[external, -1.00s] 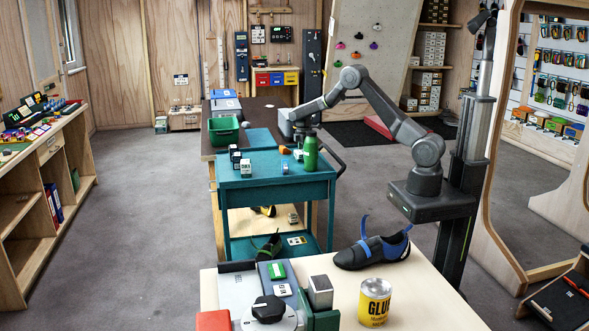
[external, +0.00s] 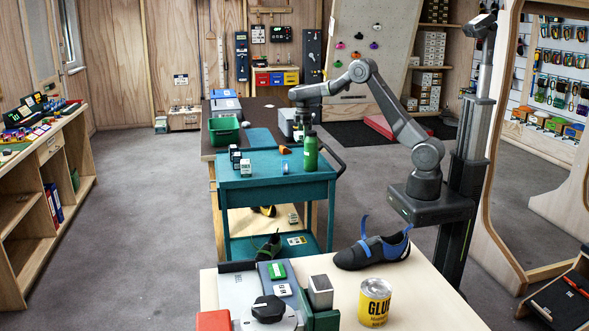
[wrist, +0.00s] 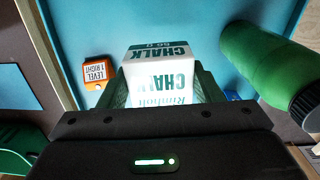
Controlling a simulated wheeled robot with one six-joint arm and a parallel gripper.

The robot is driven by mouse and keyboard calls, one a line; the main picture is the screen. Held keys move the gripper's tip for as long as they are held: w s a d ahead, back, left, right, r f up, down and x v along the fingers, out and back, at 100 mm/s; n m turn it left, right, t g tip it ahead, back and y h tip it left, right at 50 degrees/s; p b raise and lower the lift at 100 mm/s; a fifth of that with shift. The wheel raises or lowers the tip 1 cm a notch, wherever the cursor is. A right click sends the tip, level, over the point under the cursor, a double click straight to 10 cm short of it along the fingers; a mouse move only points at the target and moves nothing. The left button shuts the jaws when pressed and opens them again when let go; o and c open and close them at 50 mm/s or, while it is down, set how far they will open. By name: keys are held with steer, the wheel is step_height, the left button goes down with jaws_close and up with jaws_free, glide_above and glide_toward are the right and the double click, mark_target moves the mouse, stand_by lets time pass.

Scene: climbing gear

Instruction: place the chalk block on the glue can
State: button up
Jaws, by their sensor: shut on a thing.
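The chalk block (wrist: 160,68), white with green lettering, sits between the fingers of my gripper (wrist: 162,88) in the wrist view. My gripper is shut on it. In the external view my gripper (external: 303,122) is above the far right part of the teal cart, near the green bottle; the block is too small there to make out clearly. The glue can (external: 375,302), yellow with a pale lid, stands upright on the pale table at the front right, well apart from my gripper. Its top is clear.
The green bottle (external: 310,151) stands on the teal cart (external: 270,185), with small boxes (external: 246,167) at its left. An orange block (wrist: 98,72) lies beside the chalk in the wrist view. A climbing shoe (external: 372,252) and a metal block (external: 320,291) are near the can.

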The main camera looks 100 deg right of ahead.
steer(key=w+a+r+n, duration=0.1)
steer(key=w+a+n, duration=0.2)
steer(key=w+a, duration=1.2)
steer(key=w+a+r+n, duration=0.25)
steer(key=w+a, duration=0.85)
steer(key=a, duration=0.8)
steer(key=w+a+n+p, duration=0.1)
steer(key=w+a+n, duration=0.2)
steer(key=a, duration=1.5)
steer(key=s+a+r+n, duration=0.1)
steer(key=s+a+n, duration=0.15)
steer(key=a, duration=1.35)
steer(key=s+a+r+n, duration=0.1)
steer(key=s+a+n, duration=0.15)
steer(key=a, duration=1.25)
steer(key=s+a+n+p, duration=0.1)
steer(key=s+a+n, duration=0.1)
steer(key=s+a, duration=0.75)
steer(key=s+a+n, duration=0.1)
steer(key=s+a, duration=0.5)
steer(key=a, duration=0.6)
step_height(320, 180, down, 4)
steer(key=shift+s+f+p, duration=0.15)
steer(key=shift+p, duration=0.25)
steer(key=shift+f+p, duration=0.35)
steer(key=shift+f, duration=1.9)
